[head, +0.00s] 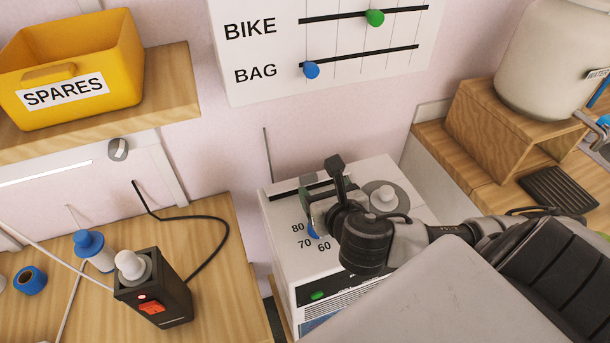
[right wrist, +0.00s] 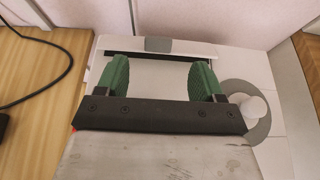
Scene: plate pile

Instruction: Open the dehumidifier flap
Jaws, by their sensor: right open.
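The white dehumidifier (head: 283,211) stands below the wall chart. Its top has a dial with marks such as 80, 70 and 60 and a grey round plate with a white knob (head: 388,196). A narrow white strip with a grey tab (right wrist: 158,44), apparently the flap, lies along the top's far edge in the right wrist view, with a dark gap along it. My right gripper (head: 318,205) is over the dehumidifier's top. In the right wrist view its green fingers (right wrist: 159,78) are apart, nothing between them, short of the tab. My arm hides part of the top. My left gripper is not in view.
A wooden bench at left holds a black box with a red switch (head: 151,306), a blue-capped bottle (head: 92,248) and a black cable. A yellow SPARES bin (head: 80,60) sits on a shelf. At right, a large pale container (head: 545,65) stands on a wooden stand (head: 500,120).

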